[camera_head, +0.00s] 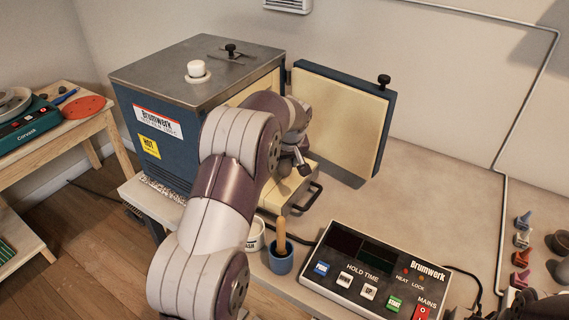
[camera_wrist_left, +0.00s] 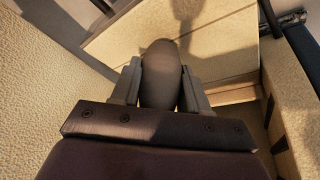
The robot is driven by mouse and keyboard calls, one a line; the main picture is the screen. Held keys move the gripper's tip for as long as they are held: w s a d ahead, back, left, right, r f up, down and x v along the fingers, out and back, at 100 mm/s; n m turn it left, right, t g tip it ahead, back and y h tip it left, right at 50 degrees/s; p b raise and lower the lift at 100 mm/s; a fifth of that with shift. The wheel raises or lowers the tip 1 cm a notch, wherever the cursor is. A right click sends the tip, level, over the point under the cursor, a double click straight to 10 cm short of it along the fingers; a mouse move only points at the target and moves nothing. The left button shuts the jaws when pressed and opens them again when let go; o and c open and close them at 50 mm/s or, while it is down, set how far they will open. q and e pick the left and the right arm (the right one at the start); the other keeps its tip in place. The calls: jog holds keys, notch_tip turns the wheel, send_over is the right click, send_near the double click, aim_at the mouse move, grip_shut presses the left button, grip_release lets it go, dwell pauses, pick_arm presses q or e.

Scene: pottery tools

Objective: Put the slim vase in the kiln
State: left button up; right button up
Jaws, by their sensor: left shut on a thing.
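The kiln (camera_head: 175,118) is a blue box with a grey metal top, and its cream-lined door (camera_head: 345,115) stands open to the right. My left arm reaches across to its front opening, and the arm hides much of that opening. In the left wrist view my left gripper (camera_wrist_left: 161,88) is shut on the slim vase (camera_wrist_left: 161,70), a dark rounded piece between the two fingers. A pale slab (camera_wrist_left: 115,40) lies beyond the vase, with cream, rough walls at the sides. Whether the vase touches the slab cannot be told. My right gripper does not show clearly.
A control box (camera_head: 375,272) with buttons sits at the front of the table. A blue cup (camera_head: 280,262) with a wooden-handled tool and a white pot (camera_head: 256,236) stand near my arm. Small coloured pieces (camera_head: 521,258) are at the right. The table behind the control box is clear.

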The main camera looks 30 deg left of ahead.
pick_arm(q)
jog(key=shift+w+f, duration=0.15)
jog(key=shift+f, duration=0.5)
jog(key=o, duration=1.2)
jog(key=b+v, duration=0.1)
jog(key=v, duration=1.1)
jog(key=shift+r, duration=0.15)
